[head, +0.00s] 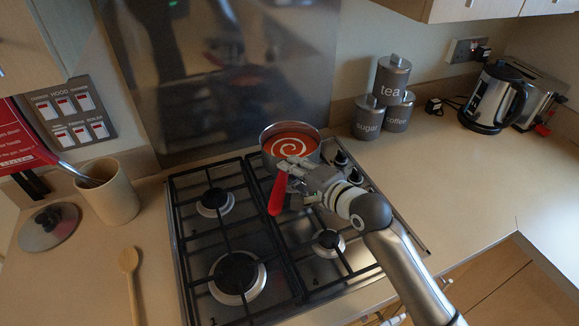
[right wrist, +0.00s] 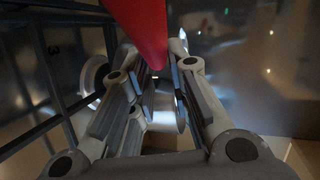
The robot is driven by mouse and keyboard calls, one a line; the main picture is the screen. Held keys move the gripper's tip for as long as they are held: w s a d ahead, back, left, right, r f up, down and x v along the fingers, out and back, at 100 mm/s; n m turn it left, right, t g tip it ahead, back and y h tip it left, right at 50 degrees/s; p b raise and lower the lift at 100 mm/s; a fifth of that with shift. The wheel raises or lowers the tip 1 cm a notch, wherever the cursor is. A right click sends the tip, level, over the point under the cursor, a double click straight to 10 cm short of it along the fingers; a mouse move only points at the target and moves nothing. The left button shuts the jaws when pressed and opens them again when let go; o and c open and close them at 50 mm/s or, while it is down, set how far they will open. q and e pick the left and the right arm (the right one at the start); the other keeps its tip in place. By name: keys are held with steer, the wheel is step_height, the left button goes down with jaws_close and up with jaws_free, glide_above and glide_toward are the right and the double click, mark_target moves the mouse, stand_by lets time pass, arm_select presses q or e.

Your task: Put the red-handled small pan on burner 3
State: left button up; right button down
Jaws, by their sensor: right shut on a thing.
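The small pan (head: 291,146) has a steel body, orange-red contents with a white spiral, and a red handle (head: 277,196). It is at the back right of the black gas hob (head: 222,253), over the back right burner area, which it hides. I cannot tell whether it rests on the grate. My right gripper (head: 287,172) is shut on the handle, close to the pan's near side. In the right wrist view the red handle (right wrist: 140,28) runs between the fingers (right wrist: 155,95). The back left (head: 215,203), front left (head: 237,277) and front right (head: 328,243) burners are bare. My left gripper is out of view.
Hob knobs (head: 341,159) are right of the pan. Tea, sugar and coffee canisters (head: 392,78) stand behind right, with a kettle (head: 493,97) farther right. A utensil pot (head: 110,192), a lid (head: 48,228) and a wooden spoon (head: 130,268) are on the left. The right counter is clear.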

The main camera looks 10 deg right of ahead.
steer(key=f, duration=0.2)
steer(key=f+p, duration=0.1)
steer(key=shift+w+d, duration=0.25)
steer(key=c, duration=1.7)
jaws_free()
steer(key=shift+s+f, duration=0.1)
steer(key=shift+f, duration=0.25)
steer(key=o, duration=0.3)
steer(key=shift+s, duration=0.1)
steer(key=shift+o, duration=0.2)
steer(key=b+v, duration=0.2)
steer(key=v, duration=1)
